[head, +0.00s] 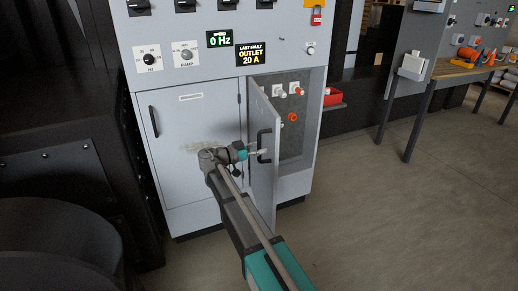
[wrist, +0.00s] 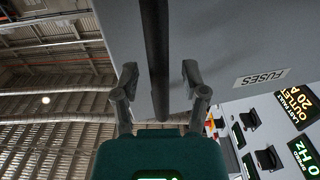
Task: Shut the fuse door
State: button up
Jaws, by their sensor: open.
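The fuse door (head: 262,185) is a grey panel standing open, swung out from the cabinet front, with its left edge at the cabinet. Its black bar handle (head: 264,145) is on the outer face, which faces left. In the wrist view the handle (wrist: 157,60) runs between the two fingers of my gripper (wrist: 160,82), with a visible gap on each side. My gripper (head: 259,152) is open at the handle in the head view. A FUSES label (wrist: 261,78) is on the door face.
The open compartment (head: 312,115) right of the door holds several white and orange fuses. The closed left door (head: 190,150) has its own handle. A red bin (head: 333,97) and a workbench (head: 470,68) stand to the right. The floor at right is clear.

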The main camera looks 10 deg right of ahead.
grip_shut()
dwell(0.3)
jog(key=shift+d, duration=0.15)
